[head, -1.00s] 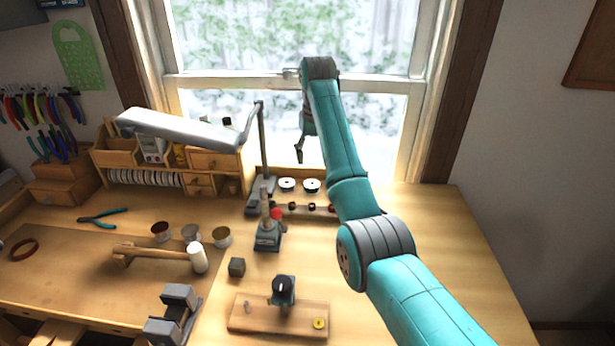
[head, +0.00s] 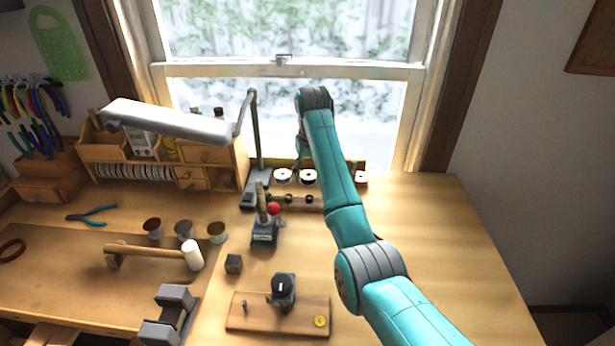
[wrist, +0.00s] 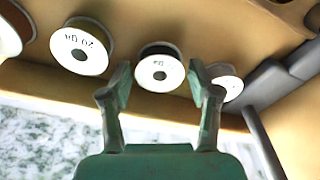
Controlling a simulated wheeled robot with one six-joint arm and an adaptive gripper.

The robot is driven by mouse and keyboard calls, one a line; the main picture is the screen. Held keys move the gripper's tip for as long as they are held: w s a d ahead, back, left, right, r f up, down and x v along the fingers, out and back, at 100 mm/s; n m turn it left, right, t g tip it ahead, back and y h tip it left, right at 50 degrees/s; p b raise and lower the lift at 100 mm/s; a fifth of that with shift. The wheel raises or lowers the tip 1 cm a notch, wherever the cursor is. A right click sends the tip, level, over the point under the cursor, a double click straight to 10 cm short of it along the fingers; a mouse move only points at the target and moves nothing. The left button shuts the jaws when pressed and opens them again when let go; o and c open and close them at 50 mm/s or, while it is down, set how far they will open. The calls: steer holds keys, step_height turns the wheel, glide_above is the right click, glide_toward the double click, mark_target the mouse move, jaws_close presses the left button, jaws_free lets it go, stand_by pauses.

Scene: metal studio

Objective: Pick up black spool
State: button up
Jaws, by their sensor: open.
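The black spool (wrist: 158,49) has a white round face with a dark centre hole, and its dark winding shows at the rim. It sits in the middle of the wrist view. In the head view it appears to be the white-faced spool (head: 308,177) just left of my arm. My gripper (wrist: 157,80) is open, with one finger on each side of the spool's face in the picture. I cannot tell whether the fingers touch it. In the head view my gripper (head: 300,152) is mostly hidden by my arm, above the spool rack.
A spool marked 20 ga (wrist: 81,46) and another white-faced spool (wrist: 226,82) stand close on either side. The lamp stand (head: 255,140) rises left of the rack, with the window behind. A red-knobbed tool (head: 266,225) stands in front. The bench's right side is clear.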

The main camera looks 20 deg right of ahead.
steer(key=shift+f, duration=0.25)
steer(key=c, duration=0.9)
steer(key=shift+c, duration=0.2)
steer(key=shift+r, duration=0.1)
